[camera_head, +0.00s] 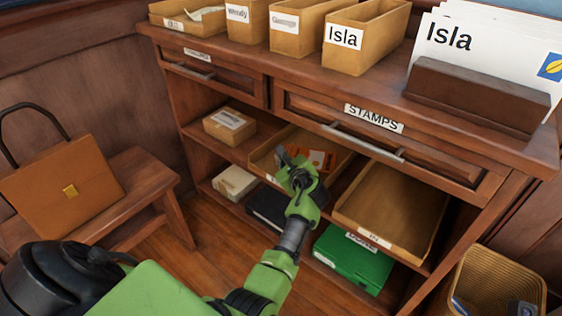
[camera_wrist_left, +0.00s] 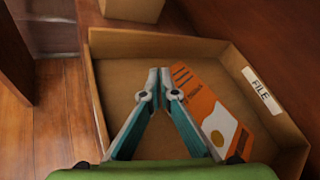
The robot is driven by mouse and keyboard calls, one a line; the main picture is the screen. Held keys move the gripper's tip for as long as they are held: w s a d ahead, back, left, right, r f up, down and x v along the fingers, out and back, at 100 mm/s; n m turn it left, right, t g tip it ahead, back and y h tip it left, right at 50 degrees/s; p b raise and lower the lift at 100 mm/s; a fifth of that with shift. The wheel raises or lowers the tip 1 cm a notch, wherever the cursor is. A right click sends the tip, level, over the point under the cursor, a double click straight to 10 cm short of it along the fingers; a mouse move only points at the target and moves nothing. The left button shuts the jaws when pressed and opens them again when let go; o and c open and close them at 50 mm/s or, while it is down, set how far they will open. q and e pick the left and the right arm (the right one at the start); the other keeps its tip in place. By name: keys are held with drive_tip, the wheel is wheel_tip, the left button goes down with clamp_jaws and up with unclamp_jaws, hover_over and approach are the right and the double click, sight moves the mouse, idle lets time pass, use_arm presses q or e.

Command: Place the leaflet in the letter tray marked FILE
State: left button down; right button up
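The orange leaflet (camera_wrist_left: 207,108), with a white-and-yellow picture, lies in the letter tray marked FILE (camera_wrist_left: 262,92) in the left wrist view. In the head view the leaflet (camera_head: 320,159) shows in the same tray (camera_head: 262,158) on the middle shelf. My left gripper (camera_wrist_left: 159,74) is over the tray, its fingertips close together just left of the leaflet's upper end. Its right finger covers part of the leaflet's left edge. I see nothing between the tips. In the head view this gripper (camera_head: 283,153) hides part of the tray. My right gripper is not in view.
Another tray (camera_head: 395,210) stands to the right on the same shelf, and a small box (camera_head: 229,125) to the left. A green box (camera_head: 352,262) is below. The STAMPS drawer (camera_head: 390,135) overhangs the shelf. A wicker bin (camera_head: 497,285) stands at right, a bench (camera_head: 130,195) at left.

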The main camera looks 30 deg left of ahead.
use_arm(q)
drive_tip(key=shift+r, duration=0.1)
drive_tip(key=shift+f, duration=0.5)
